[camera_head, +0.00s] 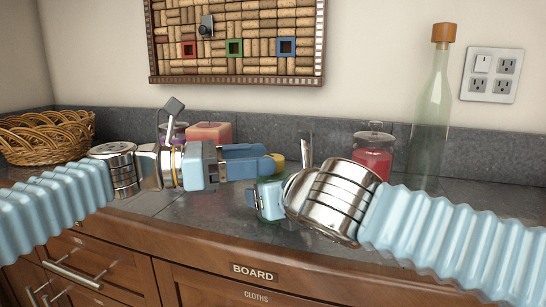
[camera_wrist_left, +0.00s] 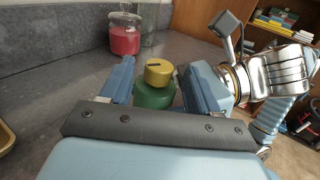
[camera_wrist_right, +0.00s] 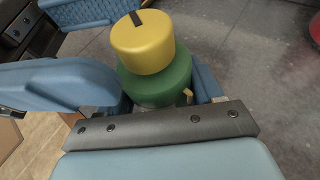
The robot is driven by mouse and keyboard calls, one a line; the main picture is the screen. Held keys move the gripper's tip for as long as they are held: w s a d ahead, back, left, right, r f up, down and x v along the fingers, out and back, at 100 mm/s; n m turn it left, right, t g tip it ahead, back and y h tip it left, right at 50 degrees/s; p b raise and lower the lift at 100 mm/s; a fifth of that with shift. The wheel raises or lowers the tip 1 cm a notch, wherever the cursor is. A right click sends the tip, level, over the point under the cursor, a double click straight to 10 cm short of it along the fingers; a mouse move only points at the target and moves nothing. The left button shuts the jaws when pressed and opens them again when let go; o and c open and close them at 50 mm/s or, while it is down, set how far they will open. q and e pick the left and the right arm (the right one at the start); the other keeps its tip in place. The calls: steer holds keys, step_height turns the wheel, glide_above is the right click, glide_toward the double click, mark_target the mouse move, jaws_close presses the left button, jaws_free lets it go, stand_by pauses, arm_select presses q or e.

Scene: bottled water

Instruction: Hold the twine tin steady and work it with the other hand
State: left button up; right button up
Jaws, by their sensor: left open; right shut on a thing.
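The twine tin has a green body (camera_wrist_right: 160,85) and a yellow lid (camera_wrist_right: 142,42) with a dark slot on top. My right gripper (camera_head: 266,199) is shut on the green body, with a finger on either side in the right wrist view. My left gripper (camera_head: 266,160) is open. In the left wrist view its fingers stand on either side of the yellow lid (camera_wrist_left: 158,72), with visible gaps.
A red candle jar (camera_head: 373,160) and a corked glass bottle (camera_head: 431,120) stand behind my right arm. A pink block-like candle (camera_head: 210,132) is behind my left gripper. A wicker basket (camera_head: 45,140) is at far left. Drawers (camera_head: 215,285) lie below the counter's front edge.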

arm_select(q)
steer(key=shift+x, duration=1.75)
steer(key=shift+c, duration=0.2)
steer(key=c, duration=0.9)
steer(key=shift+g, duration=0.3)
steer(key=m+g, duration=0.4)
steer(key=g, duration=0.2)
steer(key=shift+w, duration=0.1)
steer(key=shift+r+m+g+y, duration=0.1)
steer(key=shift+m+g+y, duration=0.5)
steer(key=shift+m+g, duration=1.05)
steer(key=shift+m+g+y, duration=0.6)
steer(key=shift+m+g, duration=0.45)
steer(key=shift+g, duration=1.1)
steer(key=o, duration=0.9)
